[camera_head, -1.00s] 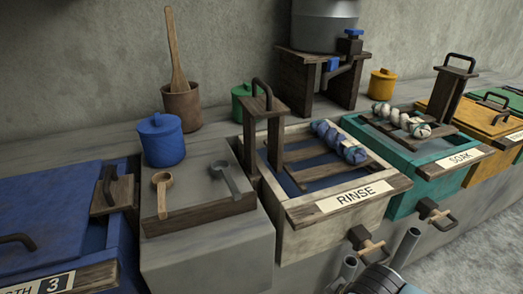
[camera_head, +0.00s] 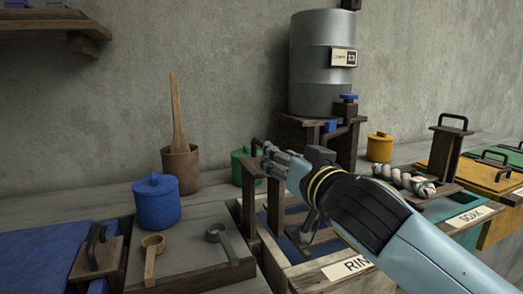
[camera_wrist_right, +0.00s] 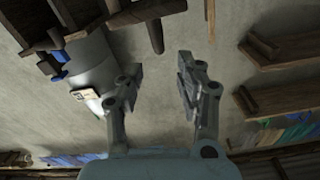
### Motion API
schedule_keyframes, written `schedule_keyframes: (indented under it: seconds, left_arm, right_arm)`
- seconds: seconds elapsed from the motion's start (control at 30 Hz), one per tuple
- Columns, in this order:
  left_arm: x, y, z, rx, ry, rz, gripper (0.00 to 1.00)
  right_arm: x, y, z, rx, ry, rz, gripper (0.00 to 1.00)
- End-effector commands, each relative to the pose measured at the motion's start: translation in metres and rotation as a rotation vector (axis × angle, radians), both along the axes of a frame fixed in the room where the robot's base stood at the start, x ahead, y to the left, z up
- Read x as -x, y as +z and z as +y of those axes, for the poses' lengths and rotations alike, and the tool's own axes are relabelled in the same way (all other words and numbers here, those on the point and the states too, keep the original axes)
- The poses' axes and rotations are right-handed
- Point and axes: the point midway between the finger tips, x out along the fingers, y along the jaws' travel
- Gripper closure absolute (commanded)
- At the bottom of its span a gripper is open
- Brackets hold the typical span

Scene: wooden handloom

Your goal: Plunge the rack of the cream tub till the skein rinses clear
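The cream tub (camera_head: 336,275) stands at the lower middle of the head view, its RINSE label partly covered by my right arm. Its dark wooden rack (camera_head: 248,205) has an upright with a dark handle (camera_head: 256,148) on top. My arm hides the skein on this rack. My right gripper (camera_head: 272,157) is beside and in front of the rack's top, close to the handle; contact cannot be told. In the wrist view the right gripper (camera_wrist_right: 158,72) has its fingers apart with nothing between them. My left gripper is not in view.
A metal tank (camera_head: 322,65) on a wooden stand is behind my right gripper. A blue jar (camera_head: 156,200) and grey and wooden scoops (camera_head: 151,258) are at left. A teal SOAK tub (camera_head: 462,213) holding a pale skein (camera_head: 405,181) is at right.

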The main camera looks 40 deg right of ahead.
Motion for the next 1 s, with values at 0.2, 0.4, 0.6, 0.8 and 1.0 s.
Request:
schedule_keyframes:
  seconds: [0.2, 0.4, 0.6, 0.8, 1.0]
  left_arm:
    - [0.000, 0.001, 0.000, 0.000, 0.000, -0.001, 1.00]
    - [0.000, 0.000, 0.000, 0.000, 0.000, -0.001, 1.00]
    - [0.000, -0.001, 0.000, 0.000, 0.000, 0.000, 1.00]
    - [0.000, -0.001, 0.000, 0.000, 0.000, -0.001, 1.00]
    - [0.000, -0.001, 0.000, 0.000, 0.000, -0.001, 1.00]
  right_arm:
    - [-0.035, 0.001, -0.009, 0.000, -0.001, -0.001, 0.64]
    - [-0.073, 0.000, -0.018, 0.000, -0.002, 0.001, 0.64]
    - [-0.096, -0.001, -0.023, -0.001, 0.000, 0.003, 0.64]
    - [-0.100, -0.001, -0.024, -0.001, 0.000, 0.005, 0.64]
    - [-0.100, -0.001, -0.024, -0.001, 0.000, 0.005, 0.70]
